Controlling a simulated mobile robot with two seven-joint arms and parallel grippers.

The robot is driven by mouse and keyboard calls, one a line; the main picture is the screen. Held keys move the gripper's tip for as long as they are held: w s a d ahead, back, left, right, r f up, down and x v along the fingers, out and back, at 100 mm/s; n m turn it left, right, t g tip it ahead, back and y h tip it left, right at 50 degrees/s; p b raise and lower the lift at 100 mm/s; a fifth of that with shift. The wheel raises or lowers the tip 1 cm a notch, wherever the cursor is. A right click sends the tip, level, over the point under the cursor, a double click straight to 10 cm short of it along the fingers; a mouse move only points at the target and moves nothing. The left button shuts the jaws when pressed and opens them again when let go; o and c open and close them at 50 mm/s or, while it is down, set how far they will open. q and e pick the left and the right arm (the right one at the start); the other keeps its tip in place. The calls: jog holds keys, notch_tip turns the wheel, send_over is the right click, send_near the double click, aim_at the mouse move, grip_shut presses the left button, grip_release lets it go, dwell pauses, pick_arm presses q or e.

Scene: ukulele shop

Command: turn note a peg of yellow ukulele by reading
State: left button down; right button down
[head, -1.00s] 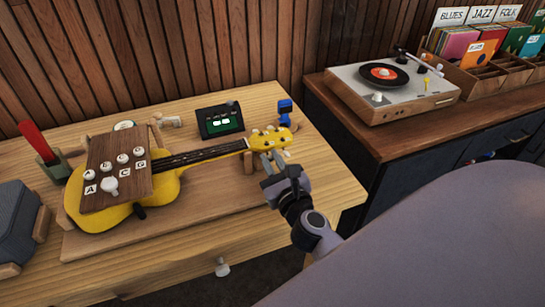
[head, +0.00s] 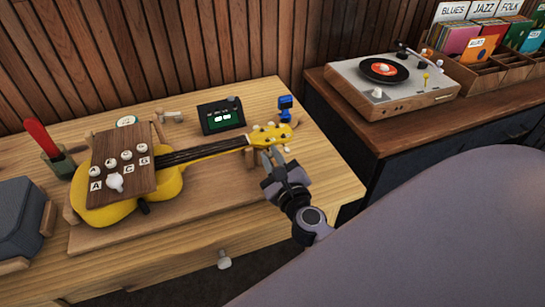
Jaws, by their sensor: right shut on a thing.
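The yellow ukulele (head: 172,188) lies on a wooden board on the workbench, its neck pointing right to a yellow headstock (head: 268,136) with pale pegs. A brown panel (head: 125,163) over its body bears several white knobs and the letters A, C and G. A dark tuner (head: 221,116) with a lit green screen stands behind the neck; its reading is too small to make out. My right gripper (head: 273,158) is at the near side of the headstock, shut on a peg; the fingertips partly hide it. My left gripper is not in view.
A blue device (head: 285,108) stands behind the headstock. A cup with a red-handled tool (head: 52,155) and a dark grey box (head: 22,222) are at the left. A turntable (head: 390,82) and record bins (head: 480,70) sit on the cabinet at right. My grey arm covers the lower right.

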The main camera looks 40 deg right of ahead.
jog(key=c, duration=1.3)
grip_release()
jog(key=shift+s, duration=0.1)
jog(key=b+v, duration=0.1)
jog(key=v, duration=0.5)
jog(key=shift+s, duration=0.3)
jog(key=shift+s+a, duration=0.1)
jog(key=shift+s, duration=0.05)
